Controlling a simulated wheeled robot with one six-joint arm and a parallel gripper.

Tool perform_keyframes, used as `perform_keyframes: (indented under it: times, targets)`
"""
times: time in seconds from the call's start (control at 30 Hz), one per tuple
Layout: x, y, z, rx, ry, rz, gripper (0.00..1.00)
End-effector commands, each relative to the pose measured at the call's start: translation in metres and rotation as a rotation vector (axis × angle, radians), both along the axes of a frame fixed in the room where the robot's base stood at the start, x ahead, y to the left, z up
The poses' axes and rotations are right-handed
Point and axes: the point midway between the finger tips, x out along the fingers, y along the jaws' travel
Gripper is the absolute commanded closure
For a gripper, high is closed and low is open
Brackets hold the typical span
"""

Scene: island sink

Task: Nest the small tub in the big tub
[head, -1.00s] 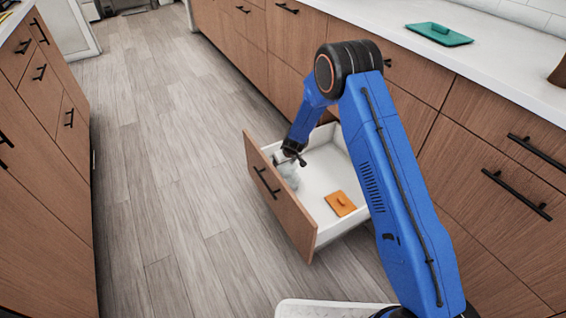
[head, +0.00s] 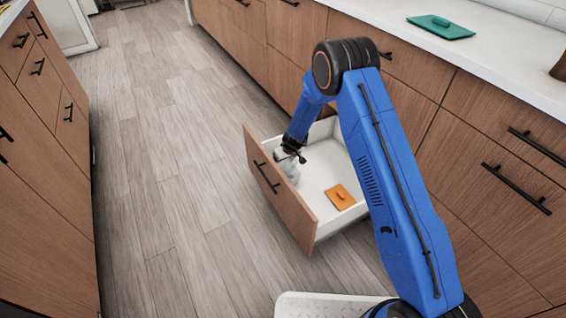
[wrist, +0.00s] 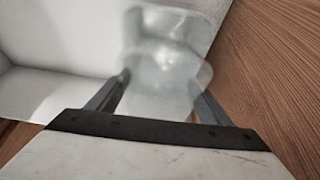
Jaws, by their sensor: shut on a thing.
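My gripper (wrist: 160,86) is inside the open drawer near its front panel, shut on a clear, see-through tub (wrist: 158,98), which I take to be the small tub. A second clear rounded shape (wrist: 165,22) shows just beyond it in the wrist view and looks like the big tub. The two outlines overlap, and I cannot tell whether one is inside the other or only in front of it. In the head view my gripper (head: 290,155) partly covers the clear tubs (head: 291,173), which blur into one pale shape.
The white-walled drawer (head: 322,178) is pulled out, with its wooden front (head: 278,195) close to my gripper. An orange lid-like piece (head: 340,196) lies on the drawer's floor. A teal lid (head: 441,27) lies on the counter. The aisle floor (head: 170,170) at left is clear.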

Motion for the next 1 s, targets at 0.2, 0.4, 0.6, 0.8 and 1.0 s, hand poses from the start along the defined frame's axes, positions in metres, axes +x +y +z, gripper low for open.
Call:
perform_keyframes:
  times: [0.2,0.4,0.6,0.8,1.0]
  targets:
    - [-0.001,0.000,0.001,0.000,0.000,0.000,0.49]
    - [0.000,0.000,0.000,0.000,0.000,0.001,0.49]
    - [0.000,0.000,-0.005,0.001,0.001,-0.001,0.49]
    - [0.000,0.000,-0.010,0.001,0.000,0.000,0.49]
    - [0.000,0.000,-0.011,0.001,0.000,0.000,0.05]
